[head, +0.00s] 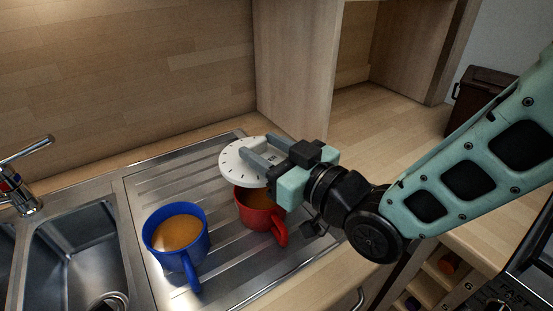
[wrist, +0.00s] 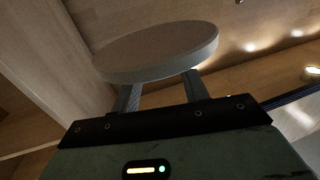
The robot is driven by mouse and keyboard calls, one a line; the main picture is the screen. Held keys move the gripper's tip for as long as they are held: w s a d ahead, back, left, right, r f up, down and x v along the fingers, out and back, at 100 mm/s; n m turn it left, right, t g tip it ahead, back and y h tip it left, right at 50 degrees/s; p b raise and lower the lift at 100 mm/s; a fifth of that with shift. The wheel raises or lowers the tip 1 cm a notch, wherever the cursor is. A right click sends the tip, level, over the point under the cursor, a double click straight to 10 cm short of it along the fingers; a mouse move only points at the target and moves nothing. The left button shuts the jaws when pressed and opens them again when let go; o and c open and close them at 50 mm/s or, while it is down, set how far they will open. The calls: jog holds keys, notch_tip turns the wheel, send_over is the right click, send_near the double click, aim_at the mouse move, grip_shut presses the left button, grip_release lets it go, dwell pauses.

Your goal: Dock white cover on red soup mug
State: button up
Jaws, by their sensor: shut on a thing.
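The white cover (head: 238,164) is a round disc with small dark marks around its edge. My gripper (head: 262,155) is shut on it and holds it above the red mug, offset to the upper left in the head view. The cover also shows in the wrist view (wrist: 155,52), between the two fingers (wrist: 162,95). The red soup mug (head: 262,217) stands upright on the ribbed steel drainer with its handle toward the lower right. Brown soup shows in its mouth, partly hidden by the cover and my gripper. I cannot tell the exact gap between cover and rim.
A blue mug (head: 176,240) with soup stands on the drainer (head: 150,192) left of the red mug. The sink (head: 80,262) and tap (head: 20,185) are at the left. A wooden panel (head: 296,75) rises behind the drainer.

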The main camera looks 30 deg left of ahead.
jog(key=shift+w+f+b, duration=0.45)
jog(key=shift+f+b, duration=0.05)
jog(key=shift+f, duration=0.35)
jog(key=shift+f+b, duration=1.5)
jog(key=shift+f, duration=1.3)
jog(key=shift+d+b, duration=0.15)
jog(key=shift+b, duration=0.45)
jog(key=shift+f+b, duration=0.55)
jog(key=shift+f, duration=0.05)
jog(key=o, duration=0.6)
jog(key=shift+c, duration=0.2)
jog(key=shift+o, duration=0.7)
jog(key=b+v, duration=0.2)
jog(key=v, duration=0.9)
